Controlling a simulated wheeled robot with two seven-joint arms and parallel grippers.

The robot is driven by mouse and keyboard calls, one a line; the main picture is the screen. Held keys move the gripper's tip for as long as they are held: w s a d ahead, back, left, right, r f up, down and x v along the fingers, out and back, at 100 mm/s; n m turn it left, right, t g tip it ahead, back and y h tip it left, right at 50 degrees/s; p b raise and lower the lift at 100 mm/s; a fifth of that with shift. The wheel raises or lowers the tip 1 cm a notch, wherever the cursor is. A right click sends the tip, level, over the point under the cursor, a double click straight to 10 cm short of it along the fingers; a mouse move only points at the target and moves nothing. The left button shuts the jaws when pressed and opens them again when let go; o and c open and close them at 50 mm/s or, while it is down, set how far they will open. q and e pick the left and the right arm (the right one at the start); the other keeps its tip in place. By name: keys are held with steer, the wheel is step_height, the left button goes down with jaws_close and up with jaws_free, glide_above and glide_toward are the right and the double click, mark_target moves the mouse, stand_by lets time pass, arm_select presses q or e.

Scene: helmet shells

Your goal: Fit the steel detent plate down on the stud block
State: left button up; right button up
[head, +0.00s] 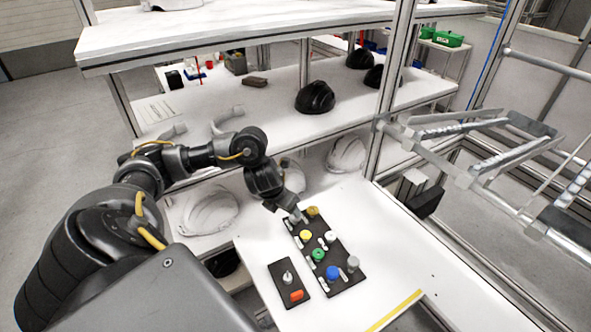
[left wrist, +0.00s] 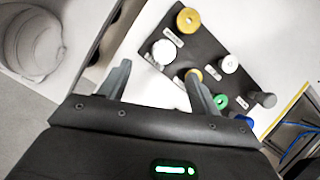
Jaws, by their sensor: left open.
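A small dark block (head: 277,271) with an upright silver stud and an orange piece lies on the white table, and looks like the stud block. I cannot tell for certain which piece is the steel detent plate. A pale silvery round piece (left wrist: 163,52) sits on the long dark board in the left wrist view, just ahead of my left gripper's fingertips. My left gripper (head: 295,214) is at the far left end of that board; in the left wrist view (left wrist: 157,68) its fingers are apart with nothing held. My right gripper is not in view.
The long dark board (head: 341,253) carries several labelled knobs, including yellow, white, green, blue and grey ones. White helmet shells (head: 208,209) lie on a lower shelf behind. A metal frame post (head: 390,95) stands at the table's back. The table's right part (head: 420,262) is clear.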

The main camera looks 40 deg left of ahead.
mark_target(293, 219)
arm_select(q)
steer(key=shift+d+x, duration=0.15)
steer(key=shift+x, duration=1.5)
steer(key=shift+d+x, duration=0.15)
steer(key=shift+x, duration=1.5)
steer(key=shift+c, duration=0.4)
steer(key=c, duration=1)
